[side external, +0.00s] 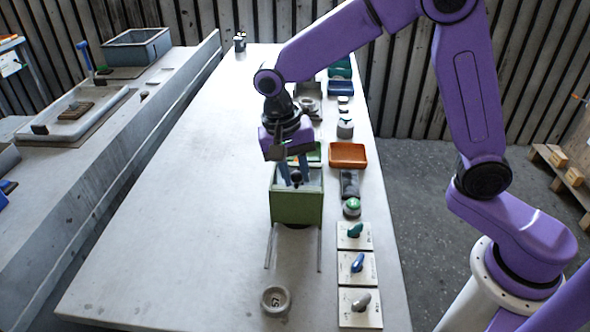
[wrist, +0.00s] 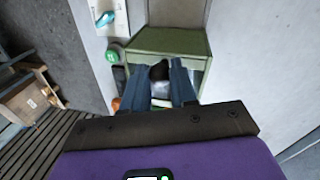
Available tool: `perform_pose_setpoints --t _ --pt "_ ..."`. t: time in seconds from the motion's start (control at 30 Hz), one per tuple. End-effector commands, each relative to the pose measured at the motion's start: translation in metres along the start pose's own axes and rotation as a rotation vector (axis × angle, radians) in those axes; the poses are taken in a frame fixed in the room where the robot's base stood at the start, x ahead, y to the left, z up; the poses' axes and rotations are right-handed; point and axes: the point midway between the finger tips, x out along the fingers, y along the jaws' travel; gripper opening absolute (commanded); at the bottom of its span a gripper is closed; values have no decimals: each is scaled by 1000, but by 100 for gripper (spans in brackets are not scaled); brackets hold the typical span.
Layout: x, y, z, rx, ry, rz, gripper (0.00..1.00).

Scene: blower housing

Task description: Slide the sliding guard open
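A green box-shaped housing (side external: 297,208) stands on the long grey table, with a pale top and a dark knob (side external: 296,178) near its front edge. Two thin rails (side external: 270,246) run along the table in front of it. Which part is the sliding guard is not clear; the green cover (wrist: 165,41) shows in the wrist view. My gripper (side external: 294,182) points down over the housing, its two blue fingers apart, one on each side of the knob (wrist: 159,70). I see no clear contact between fingers and knob.
Three plates with teal, blue and grey handles (side external: 359,262) lie right of the rails. A round green-topped button (side external: 352,207) and an orange tray (side external: 348,154) stand right of the housing. A grey ring-shaped part (side external: 276,300) lies in front. The table's left side is clear.

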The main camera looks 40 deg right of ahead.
Motion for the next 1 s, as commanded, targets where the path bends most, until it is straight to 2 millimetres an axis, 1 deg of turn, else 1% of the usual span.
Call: perform_pose_setpoints --t 0.07,0.13,0.17,0.3,0.4,0.5,0.63,0.9,0.93,0.97,1.0 --pt "-1 -1 3 -2 0 0 0" --pt "-1 -3 12 -5 1 0 0" --pt "-2 -5 18 -5 1 -1 0" --pt "-3 -12 53 -8 1 -2 0" --pt "-4 -16 74 -7 1 -4 0" --pt "-5 -18 88 -5 1 -3 0" --pt "-5 -19 95 -1 0 -3 0" --pt "-5 -19 95 1 1 -3 0" --pt "-5 -19 95 1 1 -3 37" --pt "-5 -19 95 1 1 -3 47" --pt "-5 -19 95 1 1 -3 52"
